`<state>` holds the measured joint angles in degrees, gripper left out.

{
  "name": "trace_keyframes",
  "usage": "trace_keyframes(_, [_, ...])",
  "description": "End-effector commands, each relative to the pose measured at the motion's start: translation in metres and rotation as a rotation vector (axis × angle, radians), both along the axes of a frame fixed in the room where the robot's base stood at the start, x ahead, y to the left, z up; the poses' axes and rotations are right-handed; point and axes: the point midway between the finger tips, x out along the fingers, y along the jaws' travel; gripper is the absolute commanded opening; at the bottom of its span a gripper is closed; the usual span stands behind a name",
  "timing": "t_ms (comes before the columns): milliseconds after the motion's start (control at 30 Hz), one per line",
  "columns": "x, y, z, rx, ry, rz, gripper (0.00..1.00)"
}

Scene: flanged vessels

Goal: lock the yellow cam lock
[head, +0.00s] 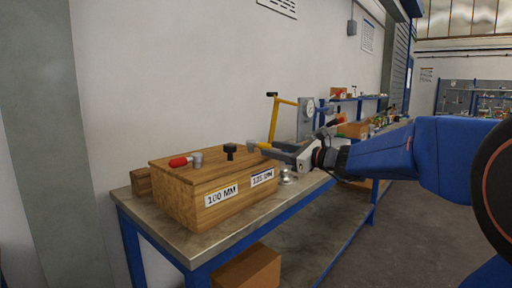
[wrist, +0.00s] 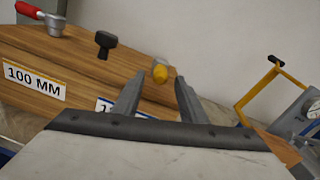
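The yellow cam lock (wrist: 160,72) is on the right end of a wooden box's lid. In the wrist view its yellow end faces me, with a grey part behind it. It also shows small in the head view (head: 264,146), beside a grey cylinder. My gripper (wrist: 159,82) is open, its two fingers apart with nothing between them that I can see held. The yellow end appears between and just beyond the fingertips; I cannot tell whether they touch it. In the head view my gripper (head: 276,152) reaches the box's right end from the right.
The wooden box (head: 185,200) bears labels, one reading 100 MM. A red-handled cam lock (head: 186,161) and a black knob (head: 230,151) stand on its lid. A yellow lever frame (head: 275,120) stands behind on the bench (head: 160,217). A grey metal piece (head: 287,177) lies beside the box.

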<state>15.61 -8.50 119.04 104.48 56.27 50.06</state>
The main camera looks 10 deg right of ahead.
Motion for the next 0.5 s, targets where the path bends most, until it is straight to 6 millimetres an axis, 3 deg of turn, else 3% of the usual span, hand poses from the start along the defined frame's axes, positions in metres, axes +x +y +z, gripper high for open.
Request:
trace_keyframes(300, [0.042, 0.033, -0.001, 0.0, 0.001, 0.002, 0.38])
trace_keyframes(500, [0.058, 0.046, -0.001, 0.0, 0.002, 0.001, 0.38])
